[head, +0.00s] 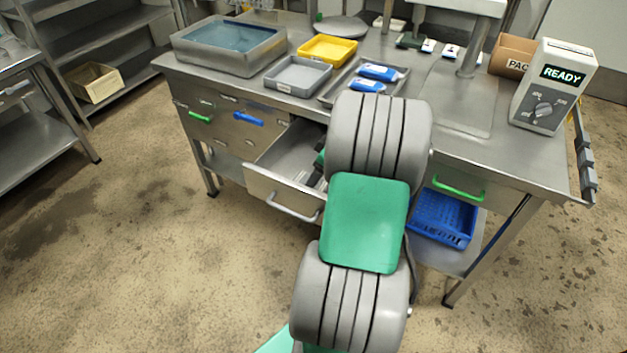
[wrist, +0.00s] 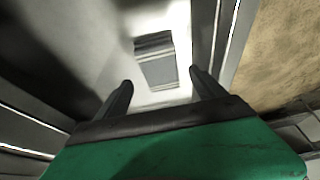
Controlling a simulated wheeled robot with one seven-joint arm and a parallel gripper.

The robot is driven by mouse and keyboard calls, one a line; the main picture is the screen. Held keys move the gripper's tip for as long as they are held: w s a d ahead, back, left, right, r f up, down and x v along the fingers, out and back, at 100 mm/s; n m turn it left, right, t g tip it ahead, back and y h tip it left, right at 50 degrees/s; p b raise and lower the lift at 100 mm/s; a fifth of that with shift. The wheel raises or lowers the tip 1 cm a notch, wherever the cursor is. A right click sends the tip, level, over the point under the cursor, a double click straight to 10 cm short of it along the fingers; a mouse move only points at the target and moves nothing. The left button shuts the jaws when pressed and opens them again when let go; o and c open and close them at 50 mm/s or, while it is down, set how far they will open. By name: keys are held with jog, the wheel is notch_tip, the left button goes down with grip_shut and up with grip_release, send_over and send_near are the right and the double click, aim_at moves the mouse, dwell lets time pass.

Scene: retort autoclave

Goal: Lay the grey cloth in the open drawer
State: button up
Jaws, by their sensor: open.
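The open drawer (head: 270,188) is pulled out from the front of the steel bench, left of my arm in the head view. In the wrist view, the grey cloth (wrist: 155,62) looks like a small folded pad lying on the pale drawer floor (wrist: 105,50). My gripper (wrist: 162,90) is open, and its two dark fingers are apart with the cloth just beyond their tips. The fingers do not appear to hold it. In the head view my arm hides most of the gripper and the cloth.
The bench top (head: 450,100) holds a grey water basin (head: 230,58), a yellow tray (head: 327,50), a grey tray (head: 297,76) and a control box (head: 552,88) reading READY. A blue basket (head: 442,218) sits on the shelf below. The floor left of the bench is clear.

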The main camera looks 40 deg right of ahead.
jog(key=a+v, duration=0.1)
jog(key=v, duration=0.6)
jog(key=w+a+r+m+g, duration=0.1)
jog(key=w+a+r, duration=0.1)
jog(key=a, duration=1.7)
jog(key=s+a+f+m+g+h, duration=0.1)
jog(key=s+a+m, duration=0.1)
jog(key=s+a, duration=0.8)
jog(key=shift+a+f+m, duration=0.25)
jog(key=shift+a+m, duration=0.15)
jog(key=shift+a, duration=0.75)
jog(key=shift+c, duration=0.4)
